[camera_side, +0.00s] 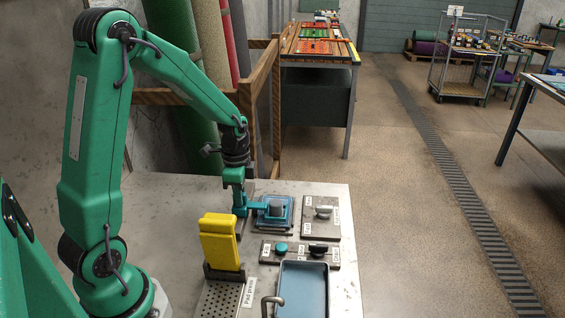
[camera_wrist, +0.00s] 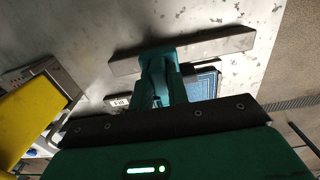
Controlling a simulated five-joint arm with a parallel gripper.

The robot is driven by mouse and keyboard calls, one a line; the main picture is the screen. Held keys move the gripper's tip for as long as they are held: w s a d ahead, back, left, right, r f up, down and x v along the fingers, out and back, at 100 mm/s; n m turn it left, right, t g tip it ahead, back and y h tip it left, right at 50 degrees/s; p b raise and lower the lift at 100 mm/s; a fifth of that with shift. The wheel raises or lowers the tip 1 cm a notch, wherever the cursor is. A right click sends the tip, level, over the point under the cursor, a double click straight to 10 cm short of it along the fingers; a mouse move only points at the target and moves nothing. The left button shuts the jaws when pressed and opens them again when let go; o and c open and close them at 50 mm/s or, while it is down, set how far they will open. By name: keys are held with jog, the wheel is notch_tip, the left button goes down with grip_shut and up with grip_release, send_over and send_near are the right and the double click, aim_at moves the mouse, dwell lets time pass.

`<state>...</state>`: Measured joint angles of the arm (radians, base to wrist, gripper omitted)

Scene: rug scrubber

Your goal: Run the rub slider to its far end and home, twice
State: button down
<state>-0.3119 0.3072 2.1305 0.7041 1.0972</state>
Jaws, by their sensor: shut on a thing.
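My gripper (camera_side: 240,208) is low over the left side of the blue rug piece (camera_side: 262,221), at the back of the metal bench. It is shut on the rub slider; the held part is mostly hidden by the fingers. A teal piece (camera_side: 257,207) reaches from the gripper toward a grey block on the rug piece. In the wrist view my fingers (camera_wrist: 162,75) are close together against a grey rail (camera_wrist: 215,45). The blue rug piece (camera_wrist: 203,84) shows just right of them. I cannot tell exactly where along its travel the slider stands.
A yellow block (camera_side: 219,240) stands upright in a dark holder at the front left. A plate with a grey knob (camera_side: 323,210) is to the right. A plate with teal (camera_side: 281,247) and black (camera_side: 318,249) knobs lies in front, then a blue tray (camera_side: 303,290).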

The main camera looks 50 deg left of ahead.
jog(key=shift+w+a, duration=2.3)
jog(key=c, duration=1.4)
grip_release()
jog(key=shift+o, duration=0.2)
jog(key=shift+r, duration=0.2)
notch_tip(320, 180, up, 8)
jog(key=shift+f, duration=0.25)
jog(key=shift+s, duration=0.1)
